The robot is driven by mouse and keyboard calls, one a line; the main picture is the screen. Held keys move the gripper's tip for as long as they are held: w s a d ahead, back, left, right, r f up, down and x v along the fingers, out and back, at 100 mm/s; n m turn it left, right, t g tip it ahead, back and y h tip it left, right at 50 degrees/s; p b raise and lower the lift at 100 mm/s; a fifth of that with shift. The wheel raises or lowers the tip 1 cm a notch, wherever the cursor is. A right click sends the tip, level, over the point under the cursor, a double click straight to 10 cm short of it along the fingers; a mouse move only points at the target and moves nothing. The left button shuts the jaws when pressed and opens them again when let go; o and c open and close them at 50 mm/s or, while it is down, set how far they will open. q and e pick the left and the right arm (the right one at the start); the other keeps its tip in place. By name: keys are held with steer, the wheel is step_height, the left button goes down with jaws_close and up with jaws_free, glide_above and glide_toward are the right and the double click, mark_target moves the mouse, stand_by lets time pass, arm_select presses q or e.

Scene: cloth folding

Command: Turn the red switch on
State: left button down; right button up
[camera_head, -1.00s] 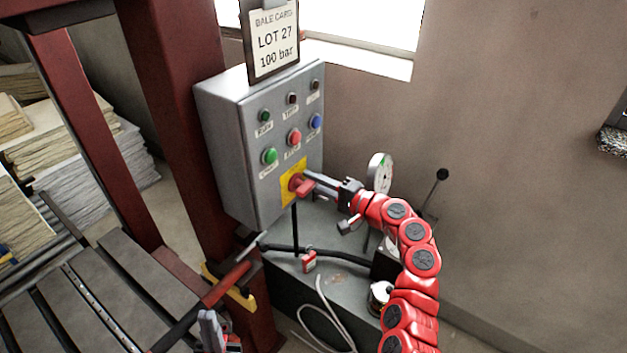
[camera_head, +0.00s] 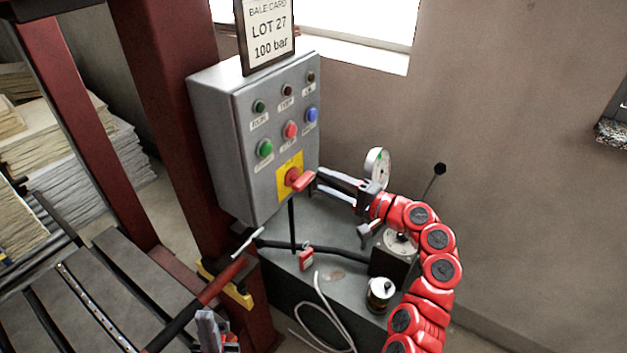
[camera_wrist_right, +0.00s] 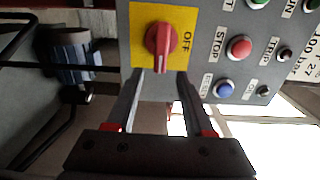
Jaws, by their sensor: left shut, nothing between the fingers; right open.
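The red switch (camera_head: 293,177) is a rotary knob on a yellow plate low on the grey control box (camera_head: 215,140). It also shows in the right wrist view (camera_wrist_right: 160,45), with the word OFF beside it. Its handle lies crosswise to the box's height, with one end toward my right gripper. My right gripper (camera_head: 318,182) is open, with its fingertips just right of the switch. In the wrist view the two fingers (camera_wrist_right: 160,80) lie either side of the handle's line, apart from it and empty. My left gripper (camera_head: 212,335) is shut and empty at the bottom edge.
Green, red and blue buttons (camera_head: 290,130) sit above the switch. A gauge (camera_head: 376,165), a lever (camera_head: 438,170), a red padlock (camera_head: 306,260) and a black pipe (camera_head: 320,249) are close by. A red press frame (camera_head: 165,110) stands left.

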steer(key=b+v, duration=0.3)
steer(key=v, duration=0.9)
